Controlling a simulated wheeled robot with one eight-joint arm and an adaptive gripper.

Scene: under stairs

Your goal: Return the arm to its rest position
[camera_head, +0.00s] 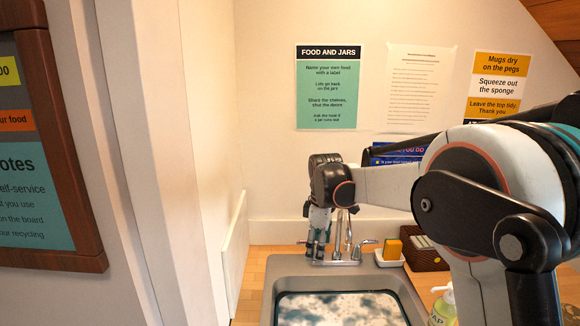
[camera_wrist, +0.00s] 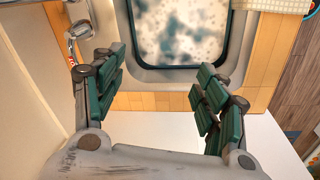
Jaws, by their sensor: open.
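My gripper (camera_head: 319,232) hangs from my outstretched arm at the back left of the sink, in front of the tap. In the wrist view my gripper (camera_wrist: 157,88) is open, its green-padded fingers wide apart with nothing between them. The sink (camera_wrist: 232,50) lies beyond the fingertips in that view, and the sink (camera_head: 277,268) is below and in front of the gripper in the head view. My arm reaches in from the right and covers part of the wall and counter.
The tap (camera_head: 350,240) stands close beside the gripper. A side wall (camera_head: 206,130) is close on the left. Posters hang behind.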

